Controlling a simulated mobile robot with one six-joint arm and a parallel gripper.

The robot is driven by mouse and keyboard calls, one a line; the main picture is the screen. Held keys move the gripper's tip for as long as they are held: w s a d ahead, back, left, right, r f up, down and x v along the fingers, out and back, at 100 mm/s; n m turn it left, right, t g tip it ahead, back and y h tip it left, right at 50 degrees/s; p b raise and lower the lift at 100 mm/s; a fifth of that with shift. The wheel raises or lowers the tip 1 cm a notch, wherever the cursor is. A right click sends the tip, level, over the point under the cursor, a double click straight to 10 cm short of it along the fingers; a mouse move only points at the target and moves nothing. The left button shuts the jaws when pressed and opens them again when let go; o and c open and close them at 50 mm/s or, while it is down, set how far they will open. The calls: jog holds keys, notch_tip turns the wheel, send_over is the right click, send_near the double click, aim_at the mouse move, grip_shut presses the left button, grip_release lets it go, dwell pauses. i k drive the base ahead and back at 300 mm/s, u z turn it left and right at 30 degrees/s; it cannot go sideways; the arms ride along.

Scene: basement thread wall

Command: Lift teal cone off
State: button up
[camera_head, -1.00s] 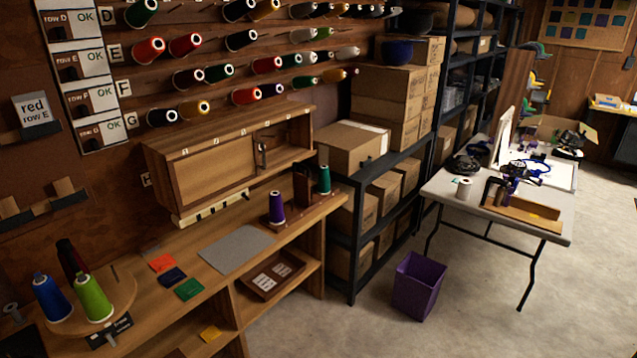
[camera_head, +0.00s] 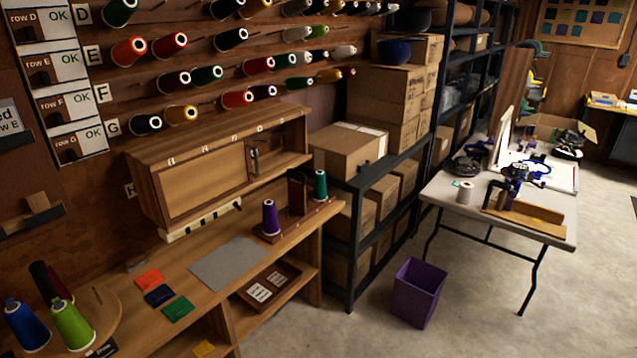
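A teal-green thread cone (camera_head: 320,186) stands upright on a small wooden stand (camera_head: 300,226) at the right end of the workbench. A purple cone (camera_head: 270,218) stands on the same stand, to its left and nearer. A dark upright wooden block stands between and behind them. The teal cone's base is partly hard to make out against the stand. My gripper is not in view.
A grey mat (camera_head: 226,263) lies on the bench left of the stand. A round wooden turntable (camera_head: 103,312) with blue, green and dark red cones is at lower left. A purple bin (camera_head: 417,292) stands on the floor. Black shelving (camera_head: 352,240) with boxes adjoins the bench's right end.

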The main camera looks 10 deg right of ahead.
aim_at(320, 193)
jog(key=i, duration=0.45)
jog(key=u, duration=0.8)
jog(key=k, duration=0.65)
jog(key=u, duration=0.05)
jog(key=i, duration=0.6)
jog(key=u, duration=0.05)
